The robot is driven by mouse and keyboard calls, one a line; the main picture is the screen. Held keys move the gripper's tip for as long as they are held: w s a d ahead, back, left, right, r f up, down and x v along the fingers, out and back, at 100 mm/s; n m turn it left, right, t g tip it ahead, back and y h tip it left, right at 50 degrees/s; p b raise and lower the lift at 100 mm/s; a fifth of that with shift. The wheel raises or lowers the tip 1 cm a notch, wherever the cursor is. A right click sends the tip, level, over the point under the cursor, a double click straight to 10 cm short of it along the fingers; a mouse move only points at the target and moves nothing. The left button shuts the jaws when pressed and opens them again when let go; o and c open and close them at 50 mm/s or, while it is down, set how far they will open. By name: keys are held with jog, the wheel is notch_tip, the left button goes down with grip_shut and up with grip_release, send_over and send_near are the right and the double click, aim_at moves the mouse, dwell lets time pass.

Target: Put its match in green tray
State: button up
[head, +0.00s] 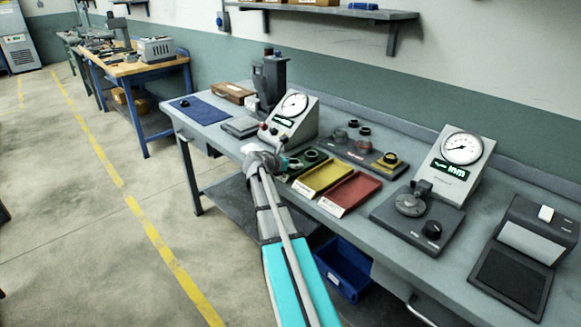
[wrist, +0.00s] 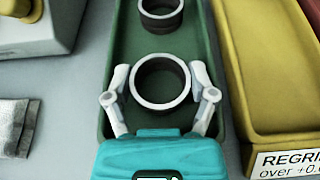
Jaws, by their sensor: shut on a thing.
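The green tray (wrist: 127,45) runs up the middle of the wrist view. My gripper (wrist: 161,95) is over its near part, with its two fingers on either side of a dark ring with a pale rim (wrist: 161,106), shut on it. The ring looks upright with its hole facing up; whether it touches the tray floor I cannot tell. A second, similar ring (wrist: 160,24) stands farther back in the tray, apart from the first. In the head view my gripper (head: 284,164) is at the green tray, partly hidden by my arm.
The yellow tray (head: 322,177) and red tray (head: 352,191) lie right of the green one. A dial gauge unit (head: 291,120) stands behind left. A dark board (head: 352,153) with several rings lies behind the trays. Another gauge (head: 458,160) stands at right.

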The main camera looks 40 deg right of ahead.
jog(key=shift+f, duration=0.15)
jog(key=o, duration=1)
jog(key=shift+c, duration=0.2)
jog(key=shift+a+r, duration=0.15)
jog(key=shift+r, duration=0.1)
jog(key=p+v, duration=0.4)
jog(key=v, duration=0.7)
jog(key=shift+a+r+p, duration=0.15)
jog(key=shift+a+p, duration=0.15)
